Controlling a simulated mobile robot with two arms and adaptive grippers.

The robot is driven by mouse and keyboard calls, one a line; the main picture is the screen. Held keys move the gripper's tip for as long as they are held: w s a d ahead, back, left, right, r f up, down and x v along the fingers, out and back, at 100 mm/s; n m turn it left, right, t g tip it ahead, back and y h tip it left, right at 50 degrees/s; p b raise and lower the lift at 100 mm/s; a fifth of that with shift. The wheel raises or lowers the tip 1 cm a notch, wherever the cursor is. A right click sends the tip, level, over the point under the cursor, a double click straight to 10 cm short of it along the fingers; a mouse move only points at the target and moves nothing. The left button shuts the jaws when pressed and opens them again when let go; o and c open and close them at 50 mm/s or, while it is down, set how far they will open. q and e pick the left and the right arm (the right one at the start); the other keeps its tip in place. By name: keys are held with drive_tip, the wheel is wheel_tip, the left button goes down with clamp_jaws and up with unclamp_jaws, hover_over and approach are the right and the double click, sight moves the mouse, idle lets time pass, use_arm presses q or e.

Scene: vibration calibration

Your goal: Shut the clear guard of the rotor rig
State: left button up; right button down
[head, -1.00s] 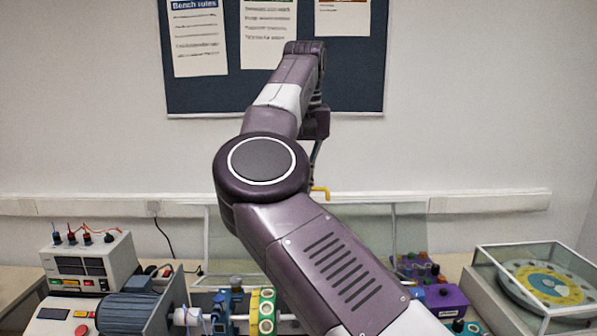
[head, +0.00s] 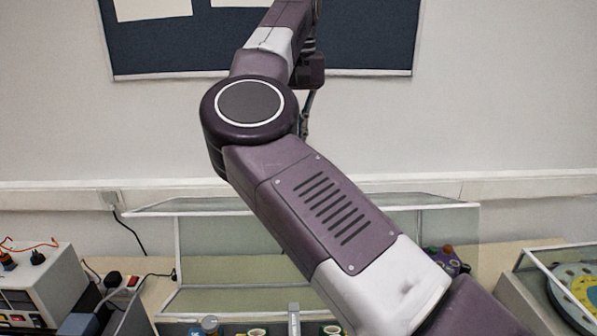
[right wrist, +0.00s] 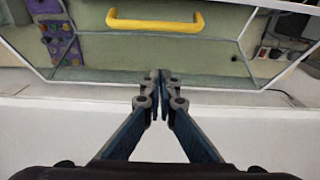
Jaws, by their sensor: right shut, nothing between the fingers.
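The clear guard (head: 222,270) of the rotor rig stands raised at the back of the bench in the head view, with pale frame edges. My right arm crosses in front of it and hides its middle. In the right wrist view the guard panel (right wrist: 120,52) fills the upper part, with its yellow handle (right wrist: 155,21) near the top. My right gripper (right wrist: 160,77) is shut and empty. Its tips overlap the guard's edge in the picture, below the handle; I cannot tell whether they touch it. My left gripper is not in view.
A grey instrument box (head: 38,290) with cables stands at the left. A clear-covered case with a yellow and blue disc (head: 580,290) is at the right. Purple equipment (head: 447,260) sits beside the guard. A dark notice board (head: 360,40) hangs on the wall behind.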

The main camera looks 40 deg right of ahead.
drive_tip(key=f, duration=0.3)
drive_tip(key=f+p, duration=0.1)
drive_tip(key=f, duration=0.4)
drive_tip(key=shift+w+d+f+p, duration=0.2)
drive_tip(key=shift+w+f+p, duration=0.1)
drive_tip(key=shift+p, duration=0.1)
drive_tip(key=shift+s+a+r+p, duration=0.2)
drive_tip(key=shift+s+a+p, duration=0.15)
drive_tip(key=shift+s+a, duration=0.25)
drive_tip(key=shift+s+a+r+p, duration=0.15)
drive_tip(key=shift+s+a+p, duration=0.25)
drive_tip(key=shift+s, duration=0.25)
drive_tip(key=shift+s+a, duration=0.3)
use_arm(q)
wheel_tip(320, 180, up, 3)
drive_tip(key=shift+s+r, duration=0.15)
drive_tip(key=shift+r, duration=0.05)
use_arm(e)
drive_tip(key=shift+d+f, duration=0.1)
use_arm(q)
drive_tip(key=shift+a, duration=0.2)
